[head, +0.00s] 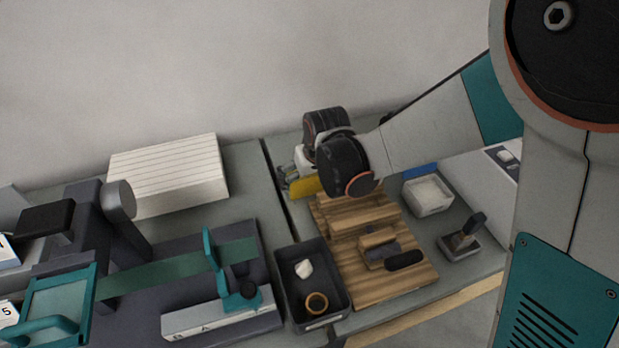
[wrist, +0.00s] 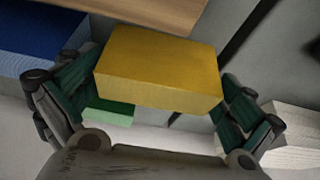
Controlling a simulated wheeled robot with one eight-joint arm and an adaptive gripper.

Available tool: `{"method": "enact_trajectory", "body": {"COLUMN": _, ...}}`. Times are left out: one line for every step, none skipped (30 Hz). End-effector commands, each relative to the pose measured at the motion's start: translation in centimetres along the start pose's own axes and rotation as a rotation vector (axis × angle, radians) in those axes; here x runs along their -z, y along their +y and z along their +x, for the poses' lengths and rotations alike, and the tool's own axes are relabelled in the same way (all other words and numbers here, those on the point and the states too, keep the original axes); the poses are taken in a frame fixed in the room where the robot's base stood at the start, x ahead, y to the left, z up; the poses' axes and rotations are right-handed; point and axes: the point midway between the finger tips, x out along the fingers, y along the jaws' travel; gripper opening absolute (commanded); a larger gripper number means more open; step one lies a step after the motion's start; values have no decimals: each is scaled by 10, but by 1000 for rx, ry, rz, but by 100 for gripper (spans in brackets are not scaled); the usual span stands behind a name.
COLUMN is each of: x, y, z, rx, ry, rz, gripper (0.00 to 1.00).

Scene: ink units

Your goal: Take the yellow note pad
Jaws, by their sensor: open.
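The yellow note pad (wrist: 158,62) is a thick yellow block in the middle of the wrist view. In the head view a small part of the yellow note pad (head: 306,187) shows beside the wooden rack, with my wrist covering much of the rest. My gripper (wrist: 157,80) is open, with one green-padded finger on each side of the pad. A gap shows at the lower right side of the pad; whether either finger touches it I cannot tell. In the head view my gripper (head: 294,179) is mostly hidden behind my wrist.
A blue block (wrist: 38,35) and a green block (wrist: 108,111) lie close to the pad. A wooden rack (head: 345,217) stands right of it, with a white container (head: 428,194) beyond. A dark tray (head: 311,284) is in front. A white paper stack (head: 168,172) lies left, near the wall.

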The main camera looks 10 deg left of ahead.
Motion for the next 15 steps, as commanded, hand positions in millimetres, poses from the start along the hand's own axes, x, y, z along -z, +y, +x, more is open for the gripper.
{"method": "enact_trajectory", "body": {"x": -1, "y": 0, "z": 4, "rx": 0, "ry": 0, "rz": 0, "gripper": 100}}
{"method": "enact_trajectory", "body": {"x": 0, "y": 0, "z": 4, "rx": 0, "ry": 0, "rz": 0, "gripper": 100}}
{"method": "enact_trajectory", "body": {"x": 0, "y": 0, "z": 4, "rx": 0, "ry": 0, "rz": 1, "gripper": 100}}
{"method": "enact_trajectory", "body": {"x": 0, "y": 0, "z": 3, "rx": 0, "ry": 0, "rz": 1, "gripper": 100}}
{"method": "enact_trajectory", "body": {"x": 0, "y": 0, "z": 3, "rx": 0, "ry": 0, "rz": 1, "gripper": 100}}
{"method": "enact_trajectory", "body": {"x": 0, "y": 0, "z": 3, "rx": 0, "ry": 0, "rz": 1, "gripper": 100}}
{"method": "enact_trajectory", "body": {"x": 0, "y": 0, "z": 3, "rx": 0, "ry": 0, "rz": 1, "gripper": 100}}
{"method": "enact_trajectory", "body": {"x": 0, "y": 0, "z": 3, "rx": 0, "ry": 0, "rz": 1, "gripper": 93}}
{"method": "enact_trajectory", "body": {"x": 0, "y": 1, "z": 2, "rx": 0, "ry": 0, "rz": 1, "gripper": 84}}
{"method": "enact_trajectory", "body": {"x": 0, "y": 1, "z": 2, "rx": 0, "ry": 0, "rz": 1, "gripper": 77}}
{"method": "enact_trajectory", "body": {"x": 0, "y": 1, "z": 2, "rx": 0, "ry": 0, "rz": 1, "gripper": 70}}
{"method": "enact_trajectory", "body": {"x": 0, "y": 1, "z": 2, "rx": 0, "ry": 0, "rz": 1, "gripper": 64}}
{"method": "enact_trajectory", "body": {"x": 0, "y": 1, "z": 3, "rx": 0, "ry": 0, "rz": 1, "gripper": 64}}
{"method": "enact_trajectory", "body": {"x": 0, "y": 1, "z": 3, "rx": 0, "ry": 0, "rz": 1, "gripper": 64}}
{"method": "enact_trajectory", "body": {"x": 0, "y": 1, "z": 2, "rx": 0, "ry": 0, "rz": 1, "gripper": 64}}
